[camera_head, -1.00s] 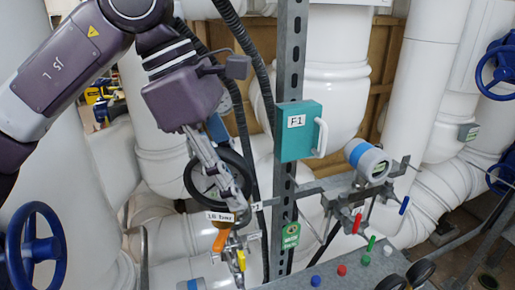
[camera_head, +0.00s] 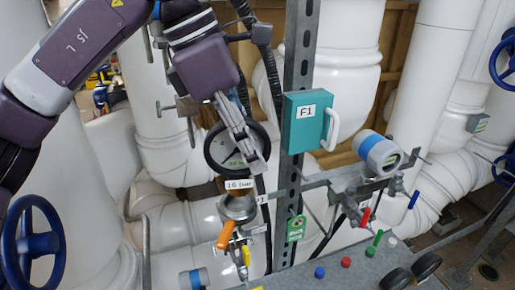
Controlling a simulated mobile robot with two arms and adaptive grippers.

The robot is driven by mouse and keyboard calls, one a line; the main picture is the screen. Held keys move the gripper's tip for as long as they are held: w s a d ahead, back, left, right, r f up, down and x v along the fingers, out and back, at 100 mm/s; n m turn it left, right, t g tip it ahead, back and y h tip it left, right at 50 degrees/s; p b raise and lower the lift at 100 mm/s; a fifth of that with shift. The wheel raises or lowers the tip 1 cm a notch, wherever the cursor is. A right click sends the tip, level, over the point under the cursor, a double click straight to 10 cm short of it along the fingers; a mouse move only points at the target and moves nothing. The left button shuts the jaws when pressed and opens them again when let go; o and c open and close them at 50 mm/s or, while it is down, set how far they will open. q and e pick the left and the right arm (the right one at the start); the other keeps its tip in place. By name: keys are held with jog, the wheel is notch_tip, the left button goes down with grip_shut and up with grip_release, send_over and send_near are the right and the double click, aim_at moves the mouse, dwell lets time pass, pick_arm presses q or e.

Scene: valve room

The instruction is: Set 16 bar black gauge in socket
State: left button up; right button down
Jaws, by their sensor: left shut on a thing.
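A round black-rimmed gauge (camera_head: 209,157) shows in the middle left of the head view, behind my left gripper (camera_head: 258,160). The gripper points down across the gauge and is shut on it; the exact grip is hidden. A white label reading "16 bar" (camera_head: 240,184) sits just under the gauge. Below the label is a round grey metal cup (camera_head: 238,209), with an orange lever (camera_head: 226,234) and a yellow lever (camera_head: 245,256) under it. The gauge stands above the cup; whether they touch is not clear. I cannot tell for sure which part is the socket. My right gripper is not in view.
A teal box marked F1 (camera_head: 307,121) hangs on a perforated steel post (camera_head: 297,60) close right of the gripper. A blue and grey transmitter (camera_head: 377,152) stands further right. A grey bench (camera_head: 335,276) with coloured knobs is at the bottom. A blue handwheel (camera_head: 33,245) stands left.

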pick_arm(q)
jog(key=shift+w+a+f, duration=0.2)
jog(key=shift+w+a, duration=0.05)
jog(key=shift+w, duration=0.5)
jog(key=f, duration=0.1)
jog(key=f+b, duration=0.1)
jog(key=shift+w+a+f+b, duration=0.1)
jog(key=shift+w+f+b, duration=0.15)
jog(key=shift+f+b, duration=0.15)
jog(key=shift+r, duration=0.1)
jog(key=shift+f, duration=0.4)
dwell(0.6)
jog(key=shift+f, duration=0.2)
dwell(0.3)
jog(key=shift+f+b, duration=0.35)
jog(key=shift+b, duration=0.1)
jog(key=shift+f, duration=0.2)
dwell(0.3)
